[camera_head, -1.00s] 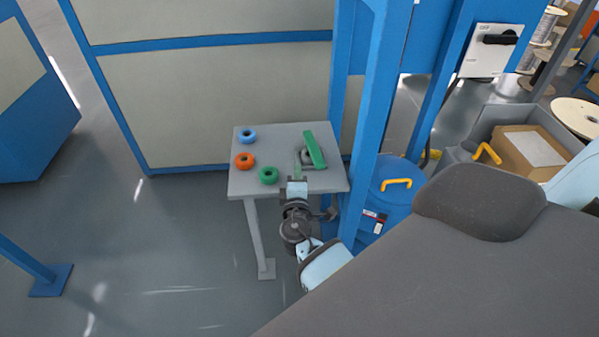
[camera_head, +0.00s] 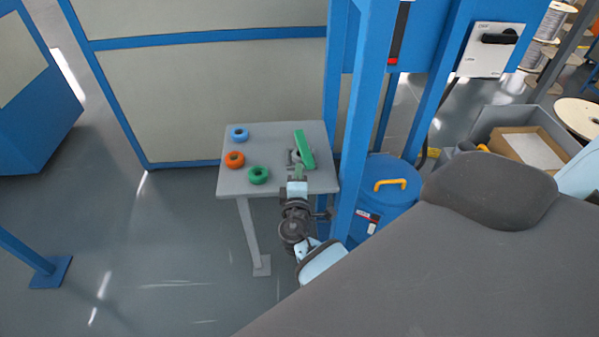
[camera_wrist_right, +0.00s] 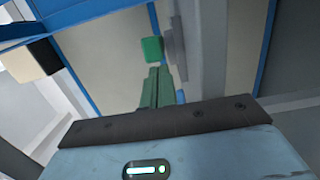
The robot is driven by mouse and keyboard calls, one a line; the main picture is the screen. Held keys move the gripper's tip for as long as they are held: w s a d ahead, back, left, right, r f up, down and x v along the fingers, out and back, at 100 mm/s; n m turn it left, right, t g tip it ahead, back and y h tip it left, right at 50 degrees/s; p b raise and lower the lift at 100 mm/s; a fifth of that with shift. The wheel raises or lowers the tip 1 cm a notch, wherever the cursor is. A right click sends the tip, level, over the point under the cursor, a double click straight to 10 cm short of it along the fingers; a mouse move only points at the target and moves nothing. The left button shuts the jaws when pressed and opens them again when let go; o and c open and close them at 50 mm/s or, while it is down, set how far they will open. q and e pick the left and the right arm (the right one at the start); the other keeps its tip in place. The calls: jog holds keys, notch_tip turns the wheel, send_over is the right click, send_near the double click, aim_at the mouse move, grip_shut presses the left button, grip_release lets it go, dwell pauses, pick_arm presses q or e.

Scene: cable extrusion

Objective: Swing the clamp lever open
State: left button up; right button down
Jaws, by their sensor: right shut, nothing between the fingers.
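The clamp lever (camera_head: 304,149) is a long green bar near the right side of a small grey table, slanting over a grey clamp body (camera_head: 293,156). My right gripper (camera_head: 299,170) is at the near side of the clamp, its greenish fingers shut and empty, just below the lever in the head view. A gap shows between fingertips and block. My left gripper is not in view.
A blue post (camera_head: 366,120) and a blue drum (camera_head: 388,200) with a yellow handle stand close on the right.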

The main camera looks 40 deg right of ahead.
aim_at(314, 168)
jog(key=shift+s+d+n+t+y, duration=0.6)
jog(key=shift+d+n+t+y, duration=0.15)
jog(key=shift+d+y, duration=0.25)
jog(key=shift+s+d+f+n+t+y+b, duration=0.1)
jog(key=shift+s+d+n+t+y+b, duration=0.2)
jog(key=shift+d+n+y, duration=0.2)
jog(key=shift+s+d+f+n+t+y+b, duration=0.15)
jog(key=shift+s+d+n+y, duration=0.15)
jog(key=shift+d+y, duration=0.25)
jog(key=shift+s+d+r+b, duration=0.1)
jog(key=shift+s+d+b, duration=0.1)
jog(key=shift+d, duration=0.35)
jog(key=shift+s+d+r+b, duration=0.1)
jog(key=shift+d+b, duration=0.1)
jog(key=shift+d, duration=0.3)
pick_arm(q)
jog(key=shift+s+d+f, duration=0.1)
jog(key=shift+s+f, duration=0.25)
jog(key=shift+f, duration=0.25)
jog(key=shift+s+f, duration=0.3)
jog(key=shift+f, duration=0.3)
pick_arm(e)
jog(key=shift+d, duration=0.7)
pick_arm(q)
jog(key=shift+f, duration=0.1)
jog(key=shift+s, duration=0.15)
